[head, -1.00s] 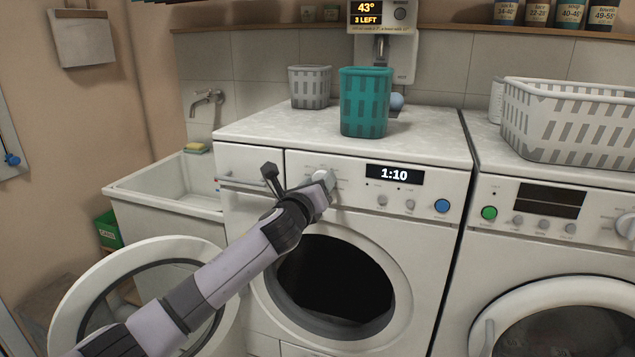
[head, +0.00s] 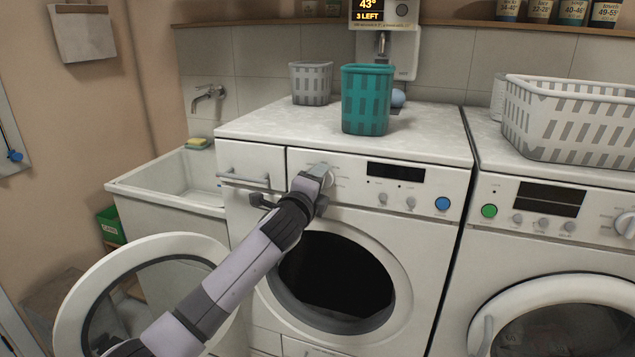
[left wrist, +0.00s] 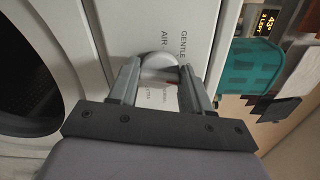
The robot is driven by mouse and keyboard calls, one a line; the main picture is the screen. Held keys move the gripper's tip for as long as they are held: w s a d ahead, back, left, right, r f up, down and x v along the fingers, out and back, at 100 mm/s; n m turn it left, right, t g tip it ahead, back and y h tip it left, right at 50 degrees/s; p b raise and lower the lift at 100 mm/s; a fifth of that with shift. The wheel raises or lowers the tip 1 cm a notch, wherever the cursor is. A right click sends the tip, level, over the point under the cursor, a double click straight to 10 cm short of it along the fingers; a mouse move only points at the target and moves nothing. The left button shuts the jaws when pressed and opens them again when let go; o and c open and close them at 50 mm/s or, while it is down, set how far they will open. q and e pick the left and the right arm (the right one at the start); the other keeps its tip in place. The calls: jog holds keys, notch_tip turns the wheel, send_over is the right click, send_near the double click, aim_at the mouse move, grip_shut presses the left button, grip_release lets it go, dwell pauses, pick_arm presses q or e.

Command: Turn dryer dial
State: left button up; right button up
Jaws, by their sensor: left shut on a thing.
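The dryer (head: 420,260) stands in the middle with its round door open to the left. My left gripper (head: 320,174) is at the dial (head: 323,168) on its front panel. In the left wrist view, the two fingers of my left gripper (left wrist: 157,82) are closed on either side of the white dial (left wrist: 160,62). Labels reading "GENTLE" and "AIR" show beside the dial. The dryer's display (head: 396,173) is dark. My right gripper is not in view.
The open door (head: 72,300) is at lower left, near my left arm. A teal basket (head: 366,100) and a grey basket (head: 311,84) stand on the dryer top. A second machine (head: 510,245) stands at right with a white basket (head: 570,120). A sink (head: 130,188) is at left.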

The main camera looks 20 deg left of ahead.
pick_arm(q)
jog(key=shift+f+n, duration=0.1)
jog(key=shift+n, duration=1)
jog(key=o, duration=1.1)
jog(key=shift+c, duration=0.2)
jog(key=shift+s, duration=0.1)
jog(key=s, duration=0.7)
jog(key=shift+a, duration=0.15)
jog(key=shift+f, duration=0.1)
